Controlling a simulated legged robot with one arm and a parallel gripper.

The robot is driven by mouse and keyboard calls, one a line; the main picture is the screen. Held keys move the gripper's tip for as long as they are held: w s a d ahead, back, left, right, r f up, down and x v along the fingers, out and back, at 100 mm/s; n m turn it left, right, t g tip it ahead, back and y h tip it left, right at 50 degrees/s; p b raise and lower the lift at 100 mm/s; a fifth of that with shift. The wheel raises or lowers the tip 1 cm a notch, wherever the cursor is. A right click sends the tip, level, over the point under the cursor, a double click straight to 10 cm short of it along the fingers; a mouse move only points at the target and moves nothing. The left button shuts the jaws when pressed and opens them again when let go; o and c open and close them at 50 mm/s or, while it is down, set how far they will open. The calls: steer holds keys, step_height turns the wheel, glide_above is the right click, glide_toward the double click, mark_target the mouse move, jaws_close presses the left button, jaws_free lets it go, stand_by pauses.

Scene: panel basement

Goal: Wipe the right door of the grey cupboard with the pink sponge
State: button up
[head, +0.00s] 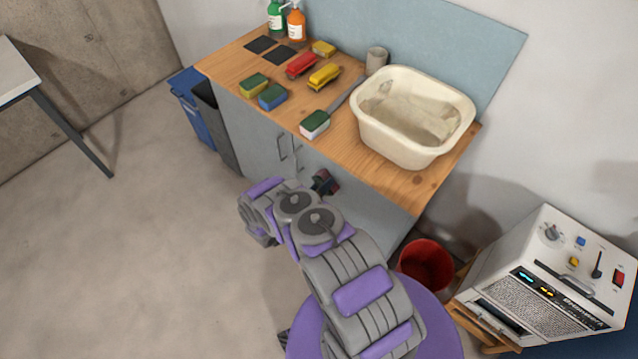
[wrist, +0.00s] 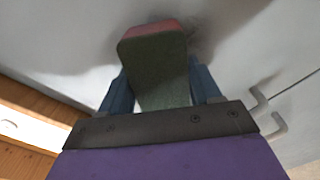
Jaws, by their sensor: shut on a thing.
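The grey cupboard has a left door (head: 248,128) and a right door (head: 362,208), with two bar handles (head: 282,147) near their meeting edges. My gripper (head: 325,182) is in front of the right door, right of the handles. In the wrist view, it is shut on the pink sponge (wrist: 160,70), which has a dark green face and a pink far end. The sponge's far end is at the pale door surface (wrist: 70,45); I cannot tell whether it touches. A dark patch beside it may be shadow or dirt. My arm hides part of the right door.
The wooden countertop (head: 436,178) holds a cream basin (head: 415,150), several sponges, brushes and bottles. A red bucket (head: 426,264) and a white machine (head: 548,280) stand right of the cupboard. Blue and dark bins (head: 190,108) stand left. Floor on the left is clear.

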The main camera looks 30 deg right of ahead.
mark_target(330, 192)
steer(key=shift+s+d, duration=0.35)
steer(key=shift+s, duration=0.55)
steer(key=shift+s+d, duration=0.35)
steer(key=shift+s, duration=0.55)
steer(key=shift+v, duration=3.05)
steer(key=shift+a, duration=0.15)
steer(key=v, duration=0.2)
steer(key=shift+a, duration=0.35)
